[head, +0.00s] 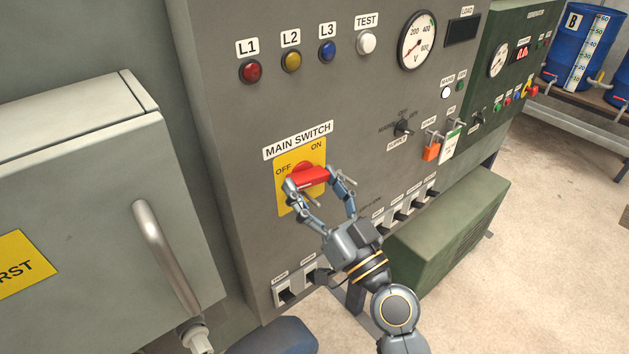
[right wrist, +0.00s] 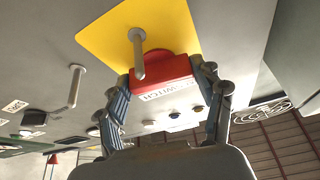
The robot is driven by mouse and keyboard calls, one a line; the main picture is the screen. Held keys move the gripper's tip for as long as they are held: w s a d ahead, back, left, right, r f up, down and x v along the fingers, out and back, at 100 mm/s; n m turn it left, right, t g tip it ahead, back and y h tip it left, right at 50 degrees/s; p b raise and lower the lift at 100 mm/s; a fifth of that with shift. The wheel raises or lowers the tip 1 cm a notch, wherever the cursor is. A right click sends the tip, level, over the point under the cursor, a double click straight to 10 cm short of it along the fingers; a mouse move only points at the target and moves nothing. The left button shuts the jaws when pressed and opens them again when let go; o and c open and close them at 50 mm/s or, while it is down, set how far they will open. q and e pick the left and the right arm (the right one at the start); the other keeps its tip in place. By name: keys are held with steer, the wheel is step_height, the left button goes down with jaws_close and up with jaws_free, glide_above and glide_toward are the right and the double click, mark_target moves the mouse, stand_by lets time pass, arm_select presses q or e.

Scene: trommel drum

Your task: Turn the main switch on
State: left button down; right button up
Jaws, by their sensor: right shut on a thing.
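The main switch has a red handle (head: 309,176) on a yellow plate (head: 285,196) under the label "MAIN SWITCH". OFF is printed at the plate's left and ON at its upper right. The handle lies nearly level in the head view, tilted slightly up to the right. My right gripper (head: 319,183) reaches it from below, with one finger at each end, shut on it. The right wrist view shows the red handle (right wrist: 163,76) between the two fingers, in front of the yellow plate (right wrist: 183,22). My left gripper is not in view.
Lamps and a TEST button (head: 366,42) sit above the switch. A selector knob (head: 403,128), an orange padlock (head: 431,151) and several breakers (head: 403,211) are on the right. A grey box with a metal handle (head: 165,258) juts out at left. A green box (head: 450,235) stands below right.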

steer(key=m+p, duration=0.1)
steer(key=m+h+p, duration=0.1)
steer(key=m+h, duration=0.1)
steer(key=m, duration=0.1)
steer(key=shift+r+t+p, duration=0.25)
steer(key=shift+t+p, duration=0.15)
steer(key=shift+a+f+m+h+p, duration=0.15)
steer(key=shift+m+h+p, duration=0.85)
steer(key=shift+m, duration=0.5)
steer(key=o, duration=1.2)
steer(key=shift+c, duration=0.2)
steer(key=shift+s+d+f+y, duration=0.25)
steer(key=shift+s+f+y, duration=0.05)
steer(key=shift+s, duration=0.25)
steer(key=v, duration=1.1)
